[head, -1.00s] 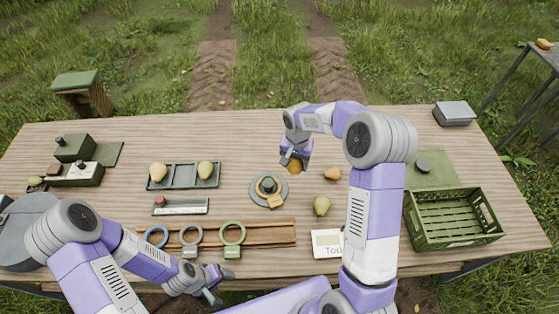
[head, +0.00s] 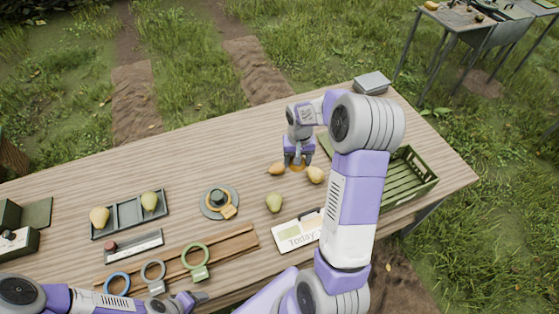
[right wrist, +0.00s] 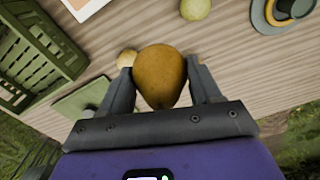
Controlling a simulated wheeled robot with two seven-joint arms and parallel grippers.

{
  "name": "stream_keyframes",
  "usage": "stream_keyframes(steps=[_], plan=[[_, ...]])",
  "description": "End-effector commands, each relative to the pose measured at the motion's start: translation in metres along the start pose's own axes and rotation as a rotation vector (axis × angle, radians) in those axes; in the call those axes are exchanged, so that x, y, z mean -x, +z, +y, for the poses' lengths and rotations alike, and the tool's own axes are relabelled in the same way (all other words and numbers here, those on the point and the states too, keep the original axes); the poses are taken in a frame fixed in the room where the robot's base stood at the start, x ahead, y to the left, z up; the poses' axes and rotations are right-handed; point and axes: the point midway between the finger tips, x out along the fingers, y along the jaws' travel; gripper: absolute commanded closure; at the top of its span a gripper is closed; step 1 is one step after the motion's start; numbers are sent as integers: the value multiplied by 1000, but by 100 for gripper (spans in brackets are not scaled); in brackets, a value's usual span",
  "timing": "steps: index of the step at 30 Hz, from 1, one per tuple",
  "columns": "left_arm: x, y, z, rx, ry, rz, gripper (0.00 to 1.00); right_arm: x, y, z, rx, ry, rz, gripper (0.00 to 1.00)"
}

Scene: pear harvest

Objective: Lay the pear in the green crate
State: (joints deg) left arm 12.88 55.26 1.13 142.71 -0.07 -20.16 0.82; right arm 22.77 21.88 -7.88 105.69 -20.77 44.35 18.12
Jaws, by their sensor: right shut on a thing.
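My right gripper (head: 298,165) is shut on a brown-orange pear (right wrist: 160,75), which the right wrist view shows between its two fingers. In the head view the held pear (head: 297,169) is over the table between two tan pears, one on the left (head: 277,169) and one on the right (head: 316,175). I cannot tell its height exactly. The green crate (head: 425,190) stands at the table's right, partly hidden by my right arm; its visible inside looks empty. It also shows in the right wrist view (right wrist: 62,35). My left gripper (head: 190,300) is low at the front edge, its jaws unclear.
A green pear (head: 274,202) lies in front of the held one. A "Today" card (head: 297,236), a round grey stand (head: 212,208), a tray with two pears (head: 126,216) and coloured rings on a wooden rail (head: 225,250) occupy the table. A grey box (head: 371,83) sits at the back.

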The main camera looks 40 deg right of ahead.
Motion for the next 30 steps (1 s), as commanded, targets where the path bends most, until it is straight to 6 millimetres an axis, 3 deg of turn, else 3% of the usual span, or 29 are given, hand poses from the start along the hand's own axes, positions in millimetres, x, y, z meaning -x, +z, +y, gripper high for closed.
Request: stream_keyframes(steps=[30], plan=[[-4,0,-2,0,0,0,37,-10,-5,206,-6,2,1,72]])
